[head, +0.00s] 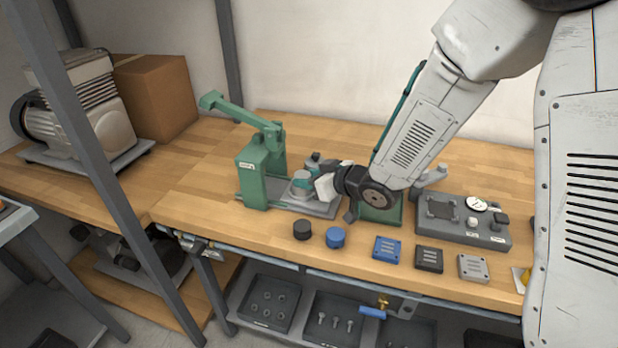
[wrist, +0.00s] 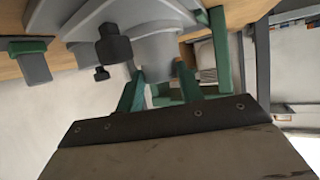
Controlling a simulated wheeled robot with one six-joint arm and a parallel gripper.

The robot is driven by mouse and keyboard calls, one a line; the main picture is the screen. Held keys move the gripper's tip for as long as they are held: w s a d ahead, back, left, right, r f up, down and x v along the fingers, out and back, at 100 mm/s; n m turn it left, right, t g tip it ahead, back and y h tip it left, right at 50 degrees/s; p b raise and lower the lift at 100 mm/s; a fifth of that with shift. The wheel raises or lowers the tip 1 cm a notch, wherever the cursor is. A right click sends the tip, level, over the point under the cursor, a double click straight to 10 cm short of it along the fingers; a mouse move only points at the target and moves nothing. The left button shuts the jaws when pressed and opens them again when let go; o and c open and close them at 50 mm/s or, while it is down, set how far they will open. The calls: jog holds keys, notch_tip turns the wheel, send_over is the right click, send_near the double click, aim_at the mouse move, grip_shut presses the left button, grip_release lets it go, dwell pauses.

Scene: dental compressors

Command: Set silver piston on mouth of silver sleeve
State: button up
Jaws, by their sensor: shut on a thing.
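My gripper (head: 312,181) reaches in from the right at the green press and is shut on a small silver piece, which I take as the silver piston (head: 302,175). In the wrist view the green fingers (wrist: 160,92) stand on either side of it, in front of a larger silver cylinder (wrist: 157,50), likely the silver sleeve. The fingers hide much of the piston and the place where it meets the sleeve. I cannot tell whether the two touch.
The green press (head: 257,175) with its raised lever stands just left. A black piston (head: 302,229) and a blue piston (head: 335,237) stand in front. Blue, black and silver plates (head: 473,267) line the front edge. A grey fixture (head: 460,232) stands right.

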jog(key=o, duration=1.6)
jog(key=shift+c, duration=0.2)
jog(key=shift+r, duration=3.5)
